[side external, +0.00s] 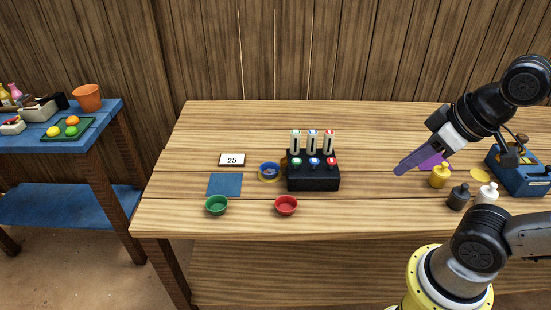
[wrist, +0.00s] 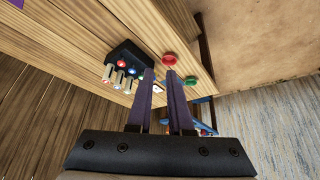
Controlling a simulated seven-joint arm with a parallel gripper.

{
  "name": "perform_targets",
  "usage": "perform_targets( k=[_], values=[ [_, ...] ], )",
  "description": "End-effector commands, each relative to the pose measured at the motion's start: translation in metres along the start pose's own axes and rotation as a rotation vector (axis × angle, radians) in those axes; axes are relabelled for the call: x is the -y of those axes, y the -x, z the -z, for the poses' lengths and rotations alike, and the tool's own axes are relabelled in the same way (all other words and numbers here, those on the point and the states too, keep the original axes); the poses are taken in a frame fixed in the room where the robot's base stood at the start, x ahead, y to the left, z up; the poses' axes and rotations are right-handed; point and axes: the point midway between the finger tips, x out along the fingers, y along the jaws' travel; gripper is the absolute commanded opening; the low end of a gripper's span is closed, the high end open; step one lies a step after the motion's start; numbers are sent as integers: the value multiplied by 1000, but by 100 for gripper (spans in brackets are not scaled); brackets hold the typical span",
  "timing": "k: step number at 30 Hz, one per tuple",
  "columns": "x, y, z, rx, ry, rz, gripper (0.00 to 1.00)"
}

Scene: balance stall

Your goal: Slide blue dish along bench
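The blue dish (side external: 270,170) is a small round bowl on the bench (side external: 370,210), left of the black block, with a yellow edge showing around it. Something small seems to lie inside, too small to tell. My gripper (side external: 402,169) has purple fingers and hangs above the bench, well to the right of the dish. In the wrist view my gripper (wrist: 160,72) shows a gap between its fingers and nothing held. The blue dish is not clearly visible there, perhaps behind a finger.
A black block (side external: 313,178) with colored knobs and upright tags stands right of the dish. A red dish (side external: 286,205), green dish (side external: 216,205), blue mat (side external: 225,185) and "25" card (side external: 232,160) are nearby.

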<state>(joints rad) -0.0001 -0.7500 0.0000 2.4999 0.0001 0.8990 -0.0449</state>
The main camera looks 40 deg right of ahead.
Motion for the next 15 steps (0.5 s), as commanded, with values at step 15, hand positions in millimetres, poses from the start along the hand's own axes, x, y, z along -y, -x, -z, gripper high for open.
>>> perform_targets(
  k=[15],
  values=[
    [-5,8,109,-96,817,-43,18]
  ],
)
